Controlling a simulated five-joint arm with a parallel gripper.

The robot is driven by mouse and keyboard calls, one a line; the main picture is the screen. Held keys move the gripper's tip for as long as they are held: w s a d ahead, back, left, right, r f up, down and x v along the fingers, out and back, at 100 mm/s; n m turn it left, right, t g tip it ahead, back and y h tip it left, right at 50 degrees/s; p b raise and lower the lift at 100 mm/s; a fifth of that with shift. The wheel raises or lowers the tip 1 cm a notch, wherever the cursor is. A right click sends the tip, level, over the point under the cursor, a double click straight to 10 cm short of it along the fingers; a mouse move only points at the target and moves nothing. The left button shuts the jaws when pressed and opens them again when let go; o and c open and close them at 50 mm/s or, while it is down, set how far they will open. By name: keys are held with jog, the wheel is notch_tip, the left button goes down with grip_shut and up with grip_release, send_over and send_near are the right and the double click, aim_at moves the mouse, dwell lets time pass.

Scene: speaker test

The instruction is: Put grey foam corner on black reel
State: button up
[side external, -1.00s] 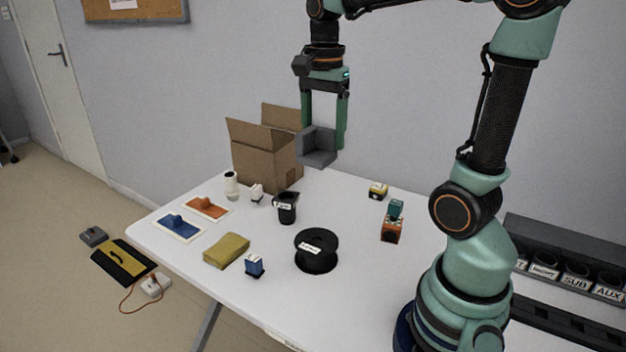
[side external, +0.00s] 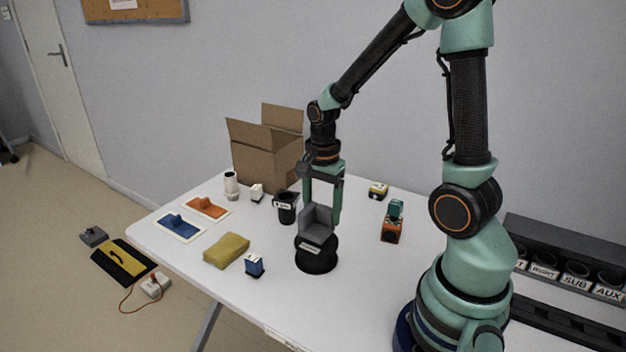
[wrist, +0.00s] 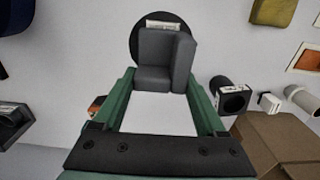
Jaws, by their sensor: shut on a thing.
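The grey foam corner (side external: 316,224) is between the fingers of my gripper (side external: 321,220), which is shut on it. In the side view it sits right over the top of the black reel (side external: 317,257) and appears to touch it. The foam hides much of the reel's top face; the reel's front side and white label show. In the wrist view the foam corner (wrist: 163,62) is at the ends of the green fingers, with the dark reel (wrist: 138,40) behind it and its label showing above the foam.
A black cup (side external: 287,208) stands close to the left of the gripper. A cardboard box (side external: 262,160) is at the back. A yellow cloth (side external: 227,250) and a small blue block (side external: 254,265) lie left of the reel.

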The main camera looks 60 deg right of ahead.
jog(key=shift+f, duration=0.95)
jog(key=shift+f, duration=0.1)
jog(key=o, duration=1.2)
jog(key=shift+o, duration=0.2)
